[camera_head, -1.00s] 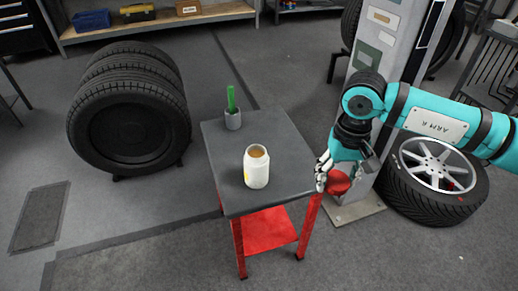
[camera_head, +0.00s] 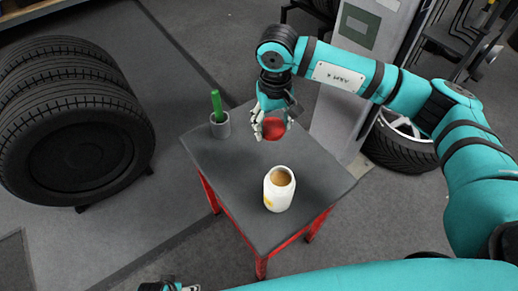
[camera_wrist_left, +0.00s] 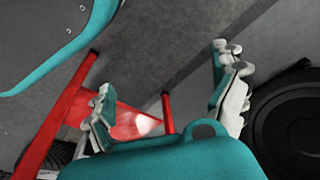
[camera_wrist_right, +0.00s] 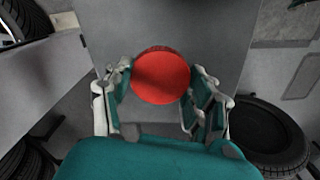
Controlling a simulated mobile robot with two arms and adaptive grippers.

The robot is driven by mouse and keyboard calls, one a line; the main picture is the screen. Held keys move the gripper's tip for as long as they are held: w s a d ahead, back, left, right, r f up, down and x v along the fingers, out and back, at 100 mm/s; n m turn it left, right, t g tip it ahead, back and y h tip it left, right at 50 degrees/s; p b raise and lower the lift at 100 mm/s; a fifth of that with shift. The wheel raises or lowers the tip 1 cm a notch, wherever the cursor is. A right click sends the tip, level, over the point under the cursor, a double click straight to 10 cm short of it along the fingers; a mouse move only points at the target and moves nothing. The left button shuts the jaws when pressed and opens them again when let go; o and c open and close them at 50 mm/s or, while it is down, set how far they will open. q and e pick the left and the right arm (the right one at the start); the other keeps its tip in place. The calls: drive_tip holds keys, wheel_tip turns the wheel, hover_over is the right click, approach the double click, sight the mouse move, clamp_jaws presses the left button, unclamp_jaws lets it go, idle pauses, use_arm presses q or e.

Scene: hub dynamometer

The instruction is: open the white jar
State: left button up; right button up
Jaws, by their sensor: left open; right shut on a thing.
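The white jar (camera_head: 279,190) stands upright on the small table (camera_head: 229,178), open at the top with brownish contents showing. My right gripper (camera_head: 271,122) is shut on a round red lid (camera_head: 273,130) over the back right part of the table, behind the jar and apart from it. The lid also shows between the fingers in the right wrist view (camera_wrist_right: 160,75). I cannot tell whether the lid touches the tabletop. My left gripper (camera_wrist_left: 168,92) is open and empty, low in front of the table; only a bit of it shows at the head view's bottom edge.
A grey cup (camera_head: 220,125) with a green-handled thing (camera_head: 216,104) stands at the table's back left corner. Stacked tyres (camera_head: 73,130) stand on the floor to the left. A grey cabinet (camera_head: 350,70) and a wheel (camera_head: 400,145) are at the right. The tabletop's left front is clear.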

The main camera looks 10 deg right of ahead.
sight(264, 158)
drive_tip(key=shift+w+a+f, duration=0.35)
drive_tip(key=shift+a+f, duration=0.1)
drive_tip(key=shift+a, duration=0.2)
drive_tip(key=shift+a+f, duration=0.15)
drive_tip(key=shift+f, duration=0.15)
wheel_tip(264, 158, down, 10)
drive_tip(key=shift+f, duration=0.25)
use_arm(q)
drive_tip(key=shift+s+f, duration=0.15)
use_arm(e)
drive_tip(key=shift+f, duration=0.1)
drive_tip(key=o, duration=1.3)
use_arm(q)
drive_tip(key=shift+w+r, duration=0.25)
drive_tip(key=shift+r, duration=0.25)
